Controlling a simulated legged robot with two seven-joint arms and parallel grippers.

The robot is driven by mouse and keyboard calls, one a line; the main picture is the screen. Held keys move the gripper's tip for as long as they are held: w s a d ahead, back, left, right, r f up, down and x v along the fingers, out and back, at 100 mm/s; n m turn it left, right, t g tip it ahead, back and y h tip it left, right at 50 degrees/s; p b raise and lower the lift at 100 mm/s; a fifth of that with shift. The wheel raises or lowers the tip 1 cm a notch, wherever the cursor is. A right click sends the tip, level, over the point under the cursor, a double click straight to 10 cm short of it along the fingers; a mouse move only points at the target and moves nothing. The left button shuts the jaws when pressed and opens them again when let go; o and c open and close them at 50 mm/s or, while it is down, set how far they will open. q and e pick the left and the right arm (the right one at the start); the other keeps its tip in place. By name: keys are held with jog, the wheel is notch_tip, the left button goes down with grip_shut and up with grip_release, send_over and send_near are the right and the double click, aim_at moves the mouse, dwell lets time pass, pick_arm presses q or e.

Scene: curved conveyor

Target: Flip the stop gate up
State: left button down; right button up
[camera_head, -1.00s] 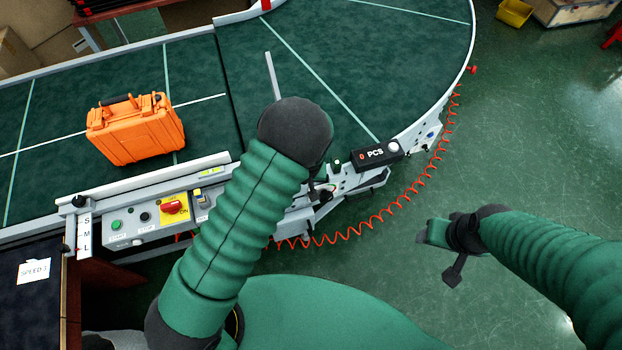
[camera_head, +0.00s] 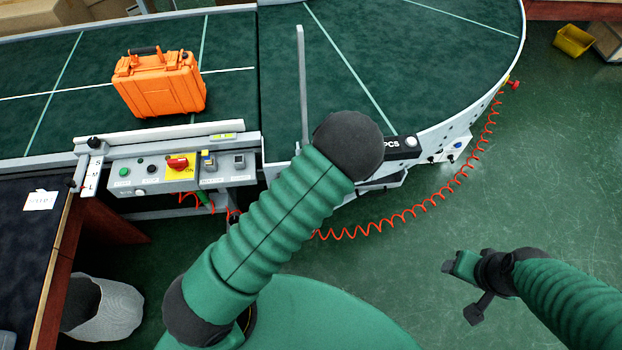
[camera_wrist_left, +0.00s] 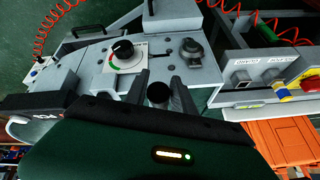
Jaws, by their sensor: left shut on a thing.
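A long, thin grey bar (camera_head: 303,85), which looks like the stop gate, reaches over the green belt in the head view. Its near end is by the inner edge, close to my left arm. My left gripper is hidden behind that arm in the head view. In the left wrist view my left gripper (camera_wrist_left: 161,90) is shut on a dark round-ended handle (camera_wrist_left: 158,94), with one finger on each side. Whether the handle joins the bar is hidden. My right gripper (camera_head: 468,286) hangs over the floor at the right, away from the conveyor; its jaw opening is unclear.
An orange case (camera_head: 160,83) stands on the belt (camera_head: 235,50) left of the bar. A control panel (camera_head: 180,168) with a red switch lines the near edge. A black counter box (camera_head: 402,146) and coiled red hose (camera_head: 440,207) are to the right.

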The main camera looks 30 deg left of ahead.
pick_arm(q)
jog(key=shift+w+d, duration=0.3)
jog(key=shift+a, duration=0.2)
jog(key=c, duration=1.5)
grip_release()
jog(key=shift+o, duration=1.2)
jog(key=shift+w, duration=0.1)
jog(key=shift+o, duration=0.6)
jog(key=shift+w+f, duration=0.15)
jog(key=shift+s, duration=0.2)
